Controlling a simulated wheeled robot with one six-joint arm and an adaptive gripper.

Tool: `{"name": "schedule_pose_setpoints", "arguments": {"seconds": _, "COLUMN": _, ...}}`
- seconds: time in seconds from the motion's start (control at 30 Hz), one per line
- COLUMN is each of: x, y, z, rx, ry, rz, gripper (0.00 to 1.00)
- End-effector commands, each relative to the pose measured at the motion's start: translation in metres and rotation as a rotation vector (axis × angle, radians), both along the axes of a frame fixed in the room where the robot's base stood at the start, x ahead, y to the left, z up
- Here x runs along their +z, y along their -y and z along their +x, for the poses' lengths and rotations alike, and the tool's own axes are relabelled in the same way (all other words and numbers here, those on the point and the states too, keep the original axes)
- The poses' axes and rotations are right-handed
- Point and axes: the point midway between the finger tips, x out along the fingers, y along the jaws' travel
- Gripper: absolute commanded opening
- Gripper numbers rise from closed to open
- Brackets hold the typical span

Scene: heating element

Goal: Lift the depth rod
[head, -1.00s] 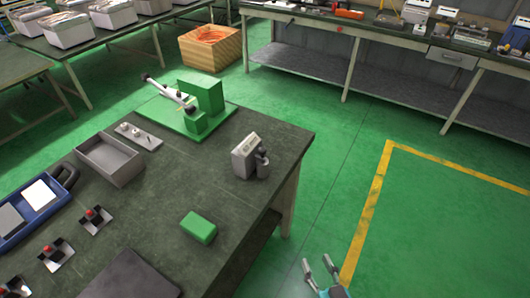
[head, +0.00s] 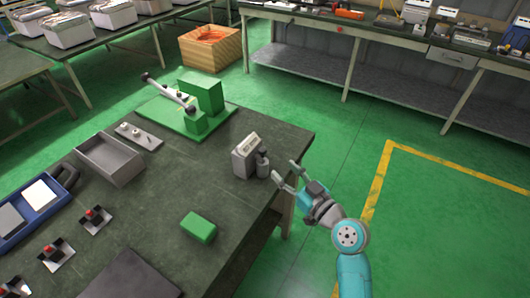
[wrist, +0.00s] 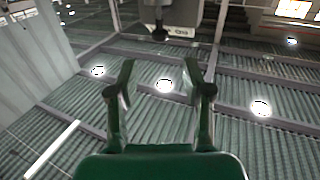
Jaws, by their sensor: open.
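I cannot tell for sure which part is the depth rod. A long grey rod (head: 169,93) with dark ends slants across a green fixture (head: 197,122) at the back of the dark table. A small grey device (head: 245,157) with a short dark upright cylinder (head: 263,163) stands near the table's right edge. My gripper (head: 287,172) is open and empty, just right of that device at the table edge; the head view shows no contact. In the wrist view my open fingers (wrist: 158,75) have nothing between them; a dark peg-like shape (wrist: 159,32) shows beyond them.
A green block (head: 198,227) lies on the table (head: 160,190) left of my arm. A grey tray (head: 108,158), a blue tray (head: 55,205) and red-knobbed parts (head: 94,217) lie further left. Green floor right of the table is clear.

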Motion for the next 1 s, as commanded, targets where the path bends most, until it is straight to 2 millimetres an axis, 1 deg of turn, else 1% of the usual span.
{"name": "schedule_pose_setpoints", "arguments": {"seconds": 0.3, "x": 0.001, "y": -0.029, "z": 0.046, "rx": 0.002, "ry": 0.001, "rz": 0.001, "gripper": 0.50}}
{"name": "schedule_pose_setpoints", "arguments": {"seconds": 0.5, "x": 0.001, "y": -0.044, "z": 0.070, "rx": 0.000, "ry": 0.000, "rz": 0.000, "gripper": 0.50}}
{"name": "schedule_pose_setpoints", "arguments": {"seconds": 0.7, "x": 0.000, "y": -0.051, "z": 0.082, "rx": -0.001, "ry": -0.001, "rz": -0.001, "gripper": 0.50}}
{"name": "schedule_pose_setpoints", "arguments": {"seconds": 1.0, "x": 0.000, "y": -0.051, "z": 0.083, "rx": -0.001, "ry": -0.001, "rz": -0.001, "gripper": 0.50}}
